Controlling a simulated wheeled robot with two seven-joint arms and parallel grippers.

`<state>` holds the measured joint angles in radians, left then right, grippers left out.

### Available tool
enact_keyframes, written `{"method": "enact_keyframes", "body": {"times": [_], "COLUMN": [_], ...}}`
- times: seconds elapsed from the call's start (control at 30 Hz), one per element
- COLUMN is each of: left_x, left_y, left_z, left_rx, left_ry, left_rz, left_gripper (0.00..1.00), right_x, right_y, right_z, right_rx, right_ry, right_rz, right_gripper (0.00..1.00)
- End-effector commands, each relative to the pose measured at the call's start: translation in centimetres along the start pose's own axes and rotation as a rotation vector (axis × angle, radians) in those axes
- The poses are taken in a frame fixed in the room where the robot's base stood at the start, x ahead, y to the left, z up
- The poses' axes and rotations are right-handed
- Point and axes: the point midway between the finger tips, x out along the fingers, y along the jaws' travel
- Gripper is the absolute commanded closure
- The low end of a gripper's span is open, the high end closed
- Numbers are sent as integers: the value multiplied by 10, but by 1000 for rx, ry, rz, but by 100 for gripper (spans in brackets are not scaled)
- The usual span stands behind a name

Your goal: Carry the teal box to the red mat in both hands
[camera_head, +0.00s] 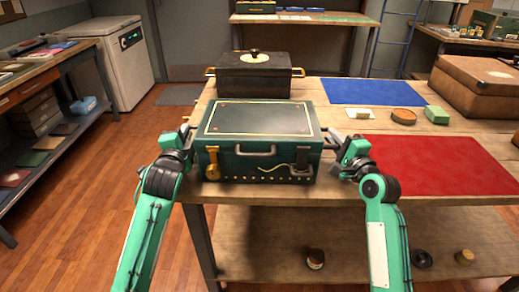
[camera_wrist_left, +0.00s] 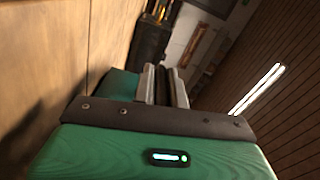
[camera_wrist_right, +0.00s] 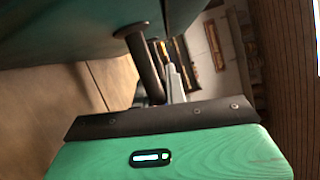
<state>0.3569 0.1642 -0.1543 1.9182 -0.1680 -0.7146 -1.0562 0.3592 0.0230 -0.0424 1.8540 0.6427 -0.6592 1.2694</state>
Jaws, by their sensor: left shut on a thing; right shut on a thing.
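The teal box (camera_head: 258,138) is near the left front edge of the wooden table in the head view, its lid shut. It has a front handle, brass fittings and a side handle at each end. My left gripper (camera_head: 187,141) is shut on the box's left side handle. My right gripper (camera_head: 345,146) is shut on its right side handle, a dark bar (camera_wrist_right: 143,66) in the right wrist view. The left wrist view shows the left fingers (camera_wrist_left: 165,86) close together; the grip itself is partly hidden. The red mat (camera_head: 436,164) lies flat and bare to the right of the box.
A black lidded box (camera_head: 254,78) stands behind the teal box. A blue mat (camera_head: 372,92) lies farther back. A white block (camera_head: 358,113), a round wooden piece (camera_head: 403,116) and a green block (camera_head: 436,115) lie between the mats. A brown case (camera_head: 478,88) stands at right.

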Motion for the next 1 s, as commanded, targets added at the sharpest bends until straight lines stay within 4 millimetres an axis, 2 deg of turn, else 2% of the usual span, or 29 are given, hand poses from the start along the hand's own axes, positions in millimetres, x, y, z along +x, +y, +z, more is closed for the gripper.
{"method": "enact_keyframes", "body": {"times": [0.27, 0.7, 1.0], "left_x": [0, 0, 0], "left_y": [-12, -44, -51], "left_z": [-1, -7, -8], "left_rx": [-3, -2, -2], "left_ry": [0, -1, -1], "left_rz": [-3, -3, -2], "left_gripper": [100, 100, 100], "right_x": [1, 3, 3], "right_y": [-10, -44, -51], "right_z": [1, 7, 8], "right_rx": [0, 0, 0], "right_ry": [1, 0, 0], "right_rz": [2, -3, -4], "right_gripper": [100, 100, 100]}}
